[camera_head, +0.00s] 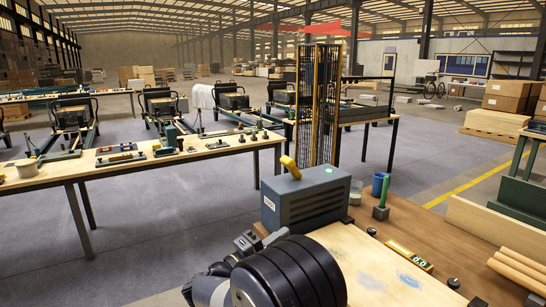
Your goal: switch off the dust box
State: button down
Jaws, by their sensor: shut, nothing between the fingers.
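The dust box (300,206) is a blue-grey box with slatted vents and a small white label on its front. It stands at the back left edge of the workbench. A yellow lever (291,167) stands tilted on its top left, and a small pale green spot shows near its upper right. My gripper (247,241) is partly seen in front of and below the box's left side, apart from the lever. It is shut and empty; my black arm hides part of it.
A yellow device with a green display (409,256) and wooden rollers (520,268) lie further right. A long tool table (130,166) stands behind left, with open floor before it.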

aim_at(289, 163)
jog(key=i+j+z, duration=0.15)
jog(key=i+j, duration=0.3)
jog(key=i+j+z, duration=0.1)
jog(key=i+j, duration=0.35)
jog(key=j, duration=0.15)
